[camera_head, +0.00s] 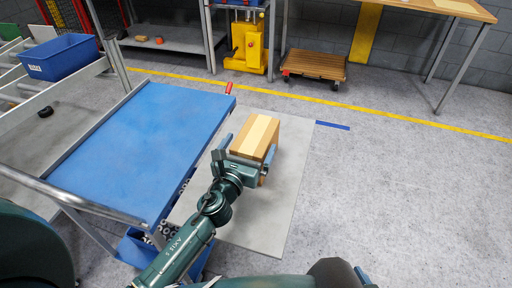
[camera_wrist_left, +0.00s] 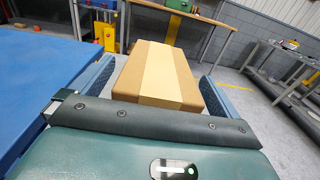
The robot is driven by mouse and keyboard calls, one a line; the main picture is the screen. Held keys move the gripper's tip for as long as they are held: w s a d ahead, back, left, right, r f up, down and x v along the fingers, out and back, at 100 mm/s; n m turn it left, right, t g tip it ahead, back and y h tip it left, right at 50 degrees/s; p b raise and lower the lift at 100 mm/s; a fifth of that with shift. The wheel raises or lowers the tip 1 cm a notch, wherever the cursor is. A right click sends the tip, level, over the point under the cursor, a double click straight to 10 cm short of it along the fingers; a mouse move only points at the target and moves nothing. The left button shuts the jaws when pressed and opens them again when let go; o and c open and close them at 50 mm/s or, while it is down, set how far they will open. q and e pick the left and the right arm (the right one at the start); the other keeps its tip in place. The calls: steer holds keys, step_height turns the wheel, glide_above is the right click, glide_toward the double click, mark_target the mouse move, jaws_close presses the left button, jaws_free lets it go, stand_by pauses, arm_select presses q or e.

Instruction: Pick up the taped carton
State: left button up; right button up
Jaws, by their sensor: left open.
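The taped carton (camera_head: 257,136) is a brown box with a pale tape strip along its top. In the head view it is at the middle, above a grey floor mat, to the right of the blue-topped cart. My left gripper (camera_head: 249,150) is open, with one finger on each side of the carton. The left wrist view shows the carton (camera_wrist_left: 158,72) between the two blue fingers (camera_wrist_left: 155,88), with a gap visible at the right finger. I cannot tell whether the left finger touches it. What supports the carton is hidden.
The blue cart top (camera_head: 150,135) stands close on the left of my left arm. A blue bin (camera_head: 62,58) sits on a rack at far left. A wooden dolly (camera_head: 316,65) and a yellow machine (camera_head: 246,45) are at the back. Floor at right is clear.

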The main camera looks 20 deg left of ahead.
arm_select(q)
steer(key=shift+w+d, duration=0.15)
steer(key=shift+w, duration=1.25)
steer(key=shift+c, duration=0.4)
